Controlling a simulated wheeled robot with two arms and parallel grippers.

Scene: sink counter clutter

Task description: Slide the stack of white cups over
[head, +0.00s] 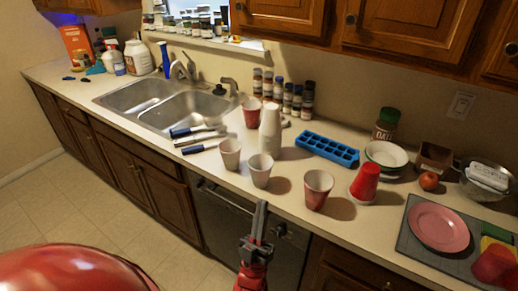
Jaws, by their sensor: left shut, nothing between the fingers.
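The stack of white cups (270,130) stands upright on the counter, to the right of the sink. My left gripper (261,210) is shut and empty at the front edge of the counter, in front of the stack and apart from it. Two single white cups, one (230,154) on the left and one (260,171) nearer the edge, stand between the gripper and the stack's front. My right gripper is not in view.
A red-and-white cup (316,190) and an upside-down red cup (365,184) stand to the right. Another red cup (251,113) is beside the stack's left. A blue ice tray (327,149) lies right of the stack. Blue-handled utensils (200,131) lie left, by the sink (145,97).

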